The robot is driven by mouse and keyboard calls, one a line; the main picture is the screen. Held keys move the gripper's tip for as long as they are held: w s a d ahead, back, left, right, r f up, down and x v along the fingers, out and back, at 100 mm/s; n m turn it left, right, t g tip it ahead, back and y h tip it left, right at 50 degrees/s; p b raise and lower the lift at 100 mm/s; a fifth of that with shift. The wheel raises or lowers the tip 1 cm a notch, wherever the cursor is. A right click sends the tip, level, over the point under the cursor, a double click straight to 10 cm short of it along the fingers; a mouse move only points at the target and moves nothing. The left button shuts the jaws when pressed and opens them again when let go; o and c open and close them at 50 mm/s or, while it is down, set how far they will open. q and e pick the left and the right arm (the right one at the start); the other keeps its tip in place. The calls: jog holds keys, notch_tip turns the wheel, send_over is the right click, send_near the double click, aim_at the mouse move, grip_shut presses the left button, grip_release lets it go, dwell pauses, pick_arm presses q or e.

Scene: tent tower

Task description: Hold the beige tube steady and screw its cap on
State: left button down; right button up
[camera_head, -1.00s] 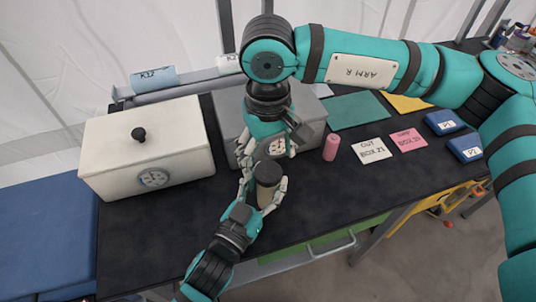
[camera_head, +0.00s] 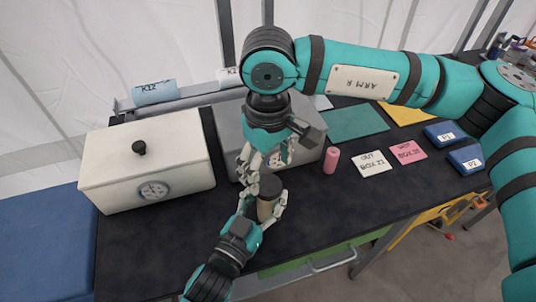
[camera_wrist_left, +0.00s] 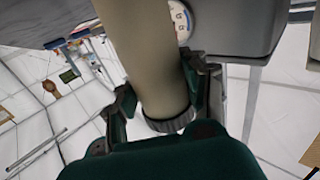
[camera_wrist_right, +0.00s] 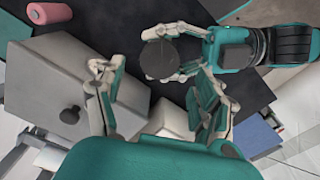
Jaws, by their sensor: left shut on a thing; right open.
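The beige tube (camera_head: 266,208) stands upright above the front of the table, with a dark round cap (camera_head: 270,187) on its upper end. My left gripper (camera_head: 265,212) is shut around the tube, below the cap. The left wrist view shows the tube (camera_wrist_left: 155,65) between the fingers and the cap's ridged rim (camera_wrist_left: 172,122). My right gripper (camera_head: 262,165) is open and empty, just behind the cap. In the right wrist view the cap (camera_wrist_right: 172,60) lies beyond the spread fingers, apart from them. How tightly the cap sits cannot be told.
A white lidded box (camera_head: 148,165) stands at left and a grey box (camera_head: 310,125) behind my right gripper. A pink cylinder (camera_head: 331,160), labelled cards (camera_head: 371,164) and blue boxes (camera_head: 464,157) lie to the right. The dark tabletop (camera_head: 330,215) right of the tube is clear.

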aim_at(268, 184)
jog(key=shift+f, duration=2.65)
jog(key=shift+c, duration=0.4)
jog(key=c, duration=1.1)
jog(key=o, duration=1.2)
jog(key=shift+o, duration=0.2)
jog(key=shift+r, duration=0.15)
jog(key=shift+r, duration=2.15)
jog(key=shift+c, duration=0.3)
notch_tip(268, 184, up, 4)
jog(key=shift+f, duration=0.2)
